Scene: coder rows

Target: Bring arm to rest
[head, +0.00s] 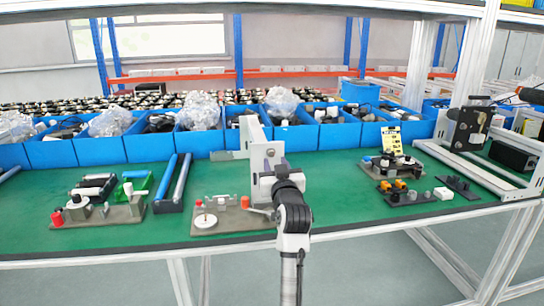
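My arm (294,228) rises from the bottom middle of the head view and reaches over the front edge of the green table. Its dark far end, with my gripper (284,186), is in front of a grey upright fixture (266,160). The fingers cannot be made out against the fixture, so I cannot tell whether they are open or shut, or whether they touch it. No held object can be made out.
The green table (350,214) carries a base plate with a white disc (205,221), a blue-railed holder (173,184) and small parts (405,193) at right. Blue bins (152,147) line the back. A metal frame (470,170) stands at right. A shelf edge crosses the top.

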